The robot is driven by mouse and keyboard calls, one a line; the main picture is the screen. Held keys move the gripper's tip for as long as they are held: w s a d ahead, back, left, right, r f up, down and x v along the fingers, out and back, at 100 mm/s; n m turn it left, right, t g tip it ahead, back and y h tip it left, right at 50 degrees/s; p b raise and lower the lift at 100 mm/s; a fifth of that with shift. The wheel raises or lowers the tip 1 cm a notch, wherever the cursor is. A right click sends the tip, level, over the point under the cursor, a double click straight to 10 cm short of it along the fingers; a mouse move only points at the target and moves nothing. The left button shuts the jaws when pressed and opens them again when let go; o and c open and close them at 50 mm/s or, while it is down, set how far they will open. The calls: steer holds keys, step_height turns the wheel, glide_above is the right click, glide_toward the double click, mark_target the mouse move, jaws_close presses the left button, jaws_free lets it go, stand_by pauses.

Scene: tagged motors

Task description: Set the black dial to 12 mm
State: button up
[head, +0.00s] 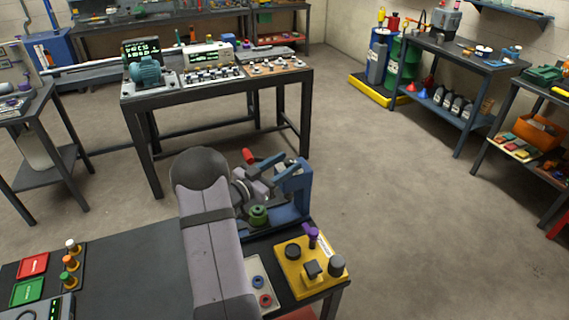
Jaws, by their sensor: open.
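A yellow box (290,282) sits at the right front of the near dark bench. It carries a round black knob (293,250), a square black piece (312,269), a dark round knob (337,265) and a purple piece (312,236). I cannot tell which of these black parts is the dial, and no mm scale is readable. My gripper (264,182) is beyond the box, near a blue frame (297,190) and above a green round part (258,215). It is open, with its fingertips small and partly hidden; it is apart from the yellow box.
My arm crosses the bench and hides its middle. A pale panel (258,268) with blue and red rings lies left of the yellow box. Red (33,265) and green (27,292) trays and several coloured knobs are at left. A motor table (215,95) stands behind, across open floor.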

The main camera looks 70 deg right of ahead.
steer(key=shift+c, duration=0.6)
steer(key=c, duration=0.9)
steer(key=shift+w+m+g+y+b, duration=0.15)
steer(key=shift+m+g+y+b, duration=0.55)
steer(key=shift+g, duration=0.4)
steer(key=o, duration=1)
steer(key=shift+b+v, duration=1.1)
steer(key=shift+v, duration=2.5)
